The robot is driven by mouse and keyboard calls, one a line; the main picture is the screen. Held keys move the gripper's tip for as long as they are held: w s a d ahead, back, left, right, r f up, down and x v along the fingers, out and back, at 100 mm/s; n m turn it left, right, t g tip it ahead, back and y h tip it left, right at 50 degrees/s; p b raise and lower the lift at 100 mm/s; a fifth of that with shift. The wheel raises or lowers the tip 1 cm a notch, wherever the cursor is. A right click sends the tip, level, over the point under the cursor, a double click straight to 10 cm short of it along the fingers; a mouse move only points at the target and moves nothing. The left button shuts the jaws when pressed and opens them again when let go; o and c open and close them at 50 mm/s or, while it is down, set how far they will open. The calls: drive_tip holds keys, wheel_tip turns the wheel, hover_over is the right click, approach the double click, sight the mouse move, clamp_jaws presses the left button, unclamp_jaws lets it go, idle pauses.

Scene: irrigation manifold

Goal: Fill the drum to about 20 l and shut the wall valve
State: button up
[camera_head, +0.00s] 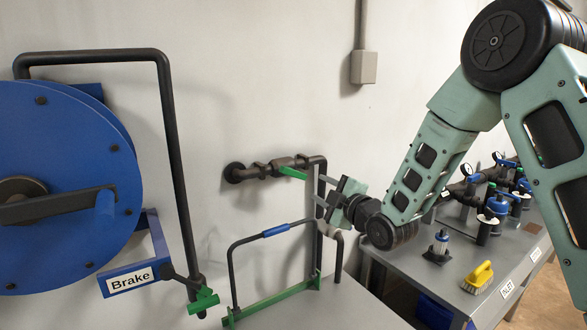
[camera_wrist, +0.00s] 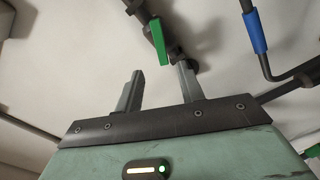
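The wall valve (camera_head: 262,170) is a dark pipe fitting on the wall with a green lever (camera_head: 292,173), which points right and slightly down in the head view. My gripper (camera_head: 316,186) is just right of the lever's end. In the wrist view its two grey fingers (camera_wrist: 161,70) stand apart with nothing between them. The green lever (camera_wrist: 160,42) shows just beyond the fingertips, in line with the gap. I cannot tell whether a finger touches it. No drum for water and no litre reading can be made out in either view.
A blue reel (camera_head: 60,140) with a "Brake" sign (camera_head: 131,280) fills the left. A dark pipe frame with a blue sleeve (camera_head: 276,231) and green base stands below the valve. The grey bench (camera_head: 450,270) at right holds fittings, gauges and a yellow brush (camera_head: 479,276).

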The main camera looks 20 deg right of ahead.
sight(295, 175)
drive_tip(key=p+x, duration=0.5)
drive_tip(key=x, duration=0.8)
drive_tip(key=shift+w+a, duration=0.2)
drive_tip(key=shift+w, duration=0.15)
drive_tip(key=shift+f, duration=0.1)
clamp_jaws()
